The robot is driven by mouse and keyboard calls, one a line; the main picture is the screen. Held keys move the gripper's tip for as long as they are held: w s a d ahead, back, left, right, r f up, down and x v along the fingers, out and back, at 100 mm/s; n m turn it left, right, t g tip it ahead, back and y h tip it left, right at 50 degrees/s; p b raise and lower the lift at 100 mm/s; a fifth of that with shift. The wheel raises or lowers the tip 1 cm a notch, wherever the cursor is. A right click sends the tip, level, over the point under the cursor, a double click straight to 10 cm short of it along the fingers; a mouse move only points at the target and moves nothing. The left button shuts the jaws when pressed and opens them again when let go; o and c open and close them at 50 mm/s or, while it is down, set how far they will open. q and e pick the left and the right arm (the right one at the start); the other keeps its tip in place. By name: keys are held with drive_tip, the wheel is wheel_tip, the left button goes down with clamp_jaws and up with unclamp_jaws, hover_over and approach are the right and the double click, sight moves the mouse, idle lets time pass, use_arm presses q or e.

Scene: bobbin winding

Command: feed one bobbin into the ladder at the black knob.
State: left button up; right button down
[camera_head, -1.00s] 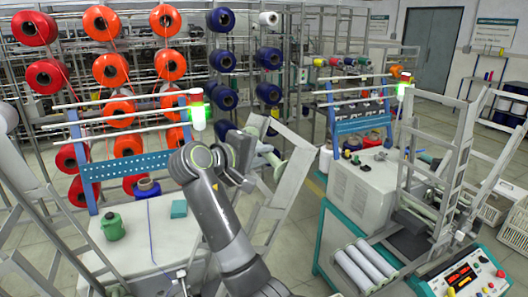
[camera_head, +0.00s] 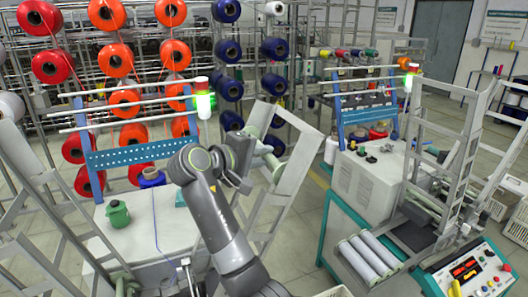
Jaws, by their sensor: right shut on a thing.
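My right arm rises from the bottom middle to the right gripper (camera_head: 257,158), which is shut on a slim bobbin (camera_head: 270,152) with a pale green end. The jaws partly hide it. A grey ladder frame (camera_head: 297,172) leans just behind and right of the gripper; I cannot tell whether bobbin and frame touch. Small dark knobs (camera_head: 357,146) show on top of that machine, and a control panel (camera_head: 468,270) with coloured buttons is at the lower right. My left gripper is not in view.
Pale rollers (camera_head: 367,256) lie before the right machine. Orange, red and blue spools fill the rack behind. Floor shows between the machines.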

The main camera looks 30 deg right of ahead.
drive_tip(key=shift+a+f+b, duration=0.2)
drive_tip(key=shift+a+f, duration=0.05)
drive_tip(key=shift+f, duration=0.3)
drive_tip(key=shift+a+f+b, duration=0.2)
drive_tip(key=shift+a+f, duration=0.05)
drive_tip(key=shift+f, duration=0.3)
drive_tip(key=f, duration=0.1)
drive_tip(key=a+f+b, duration=0.1)
drive_tip(key=f, duration=0.1)
drive_tip(key=shift+a+f+b, duration=0.4)
drive_tip(key=c, duration=1.2)
unclamp_jaws()
drive_tip(key=shift+c, duration=0.2)
drive_tip(key=shift+o, duration=0.5)
drive_tip(key=shift+o, duration=1.1)
